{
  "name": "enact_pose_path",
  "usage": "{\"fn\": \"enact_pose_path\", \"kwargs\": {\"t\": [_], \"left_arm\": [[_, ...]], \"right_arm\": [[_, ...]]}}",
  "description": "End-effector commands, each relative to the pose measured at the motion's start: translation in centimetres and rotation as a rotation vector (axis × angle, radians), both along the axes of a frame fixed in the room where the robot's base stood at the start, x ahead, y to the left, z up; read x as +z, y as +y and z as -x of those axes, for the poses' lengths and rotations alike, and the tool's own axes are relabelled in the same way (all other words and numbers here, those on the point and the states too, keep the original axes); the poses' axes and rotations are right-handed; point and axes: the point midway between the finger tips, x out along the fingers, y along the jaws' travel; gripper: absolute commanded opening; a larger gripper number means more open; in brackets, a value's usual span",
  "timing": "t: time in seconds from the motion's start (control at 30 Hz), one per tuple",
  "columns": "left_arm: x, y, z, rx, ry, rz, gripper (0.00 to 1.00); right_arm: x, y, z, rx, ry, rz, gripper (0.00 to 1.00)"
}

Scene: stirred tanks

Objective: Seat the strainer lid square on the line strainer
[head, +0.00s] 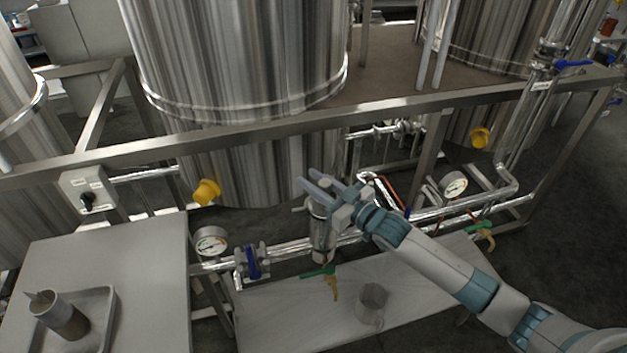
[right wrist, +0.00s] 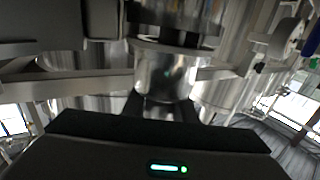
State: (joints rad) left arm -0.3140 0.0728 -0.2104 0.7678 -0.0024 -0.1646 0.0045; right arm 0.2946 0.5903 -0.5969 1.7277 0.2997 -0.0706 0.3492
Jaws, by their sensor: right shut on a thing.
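The line strainer (head: 321,240) is an upright steel cylinder on the horizontal pipe below the middle tank. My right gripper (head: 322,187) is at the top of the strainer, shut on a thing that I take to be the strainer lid. The fingers and hand hide most of the lid in the head view, so I cannot tell whether it sits square or touches the strainer's rim. In the right wrist view a shiny steel cylindrical part (right wrist: 165,75) is just beyond my right gripper (right wrist: 167,108). My left gripper is out of view.
A pressure gauge (head: 211,241) and a blue-handled valve (head: 252,261) are left of the strainer. A green-handled valve (head: 318,272) hangs below it. A clear beaker (head: 371,303) stands on the low shelf. A tray (head: 104,330) with a steel cup lies on the left table.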

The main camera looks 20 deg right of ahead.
Motion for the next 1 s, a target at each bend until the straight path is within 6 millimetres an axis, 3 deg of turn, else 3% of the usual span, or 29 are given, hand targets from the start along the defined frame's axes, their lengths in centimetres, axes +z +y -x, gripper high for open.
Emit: {"fn": "enact_pose_path", "kwargs": {"t": [0.47, 0.5, 0.57, 1.0], "left_arm": [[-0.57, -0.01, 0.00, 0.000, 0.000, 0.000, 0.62], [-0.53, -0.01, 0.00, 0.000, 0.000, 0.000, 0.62], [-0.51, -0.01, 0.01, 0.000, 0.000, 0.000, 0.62], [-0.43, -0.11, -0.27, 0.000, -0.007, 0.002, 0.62]], "right_arm": [[-0.88, 0.03, -0.01, 0.001, -0.003, -0.002, 0.00], [-0.83, 0.03, -0.01, 0.001, -0.003, -0.001, 0.30], [-0.82, 0.03, -0.01, 0.001, -0.003, -0.002, 0.44], [-1.01, 0.00, 0.02, 0.000, 0.001, 0.001, 0.47]]}}
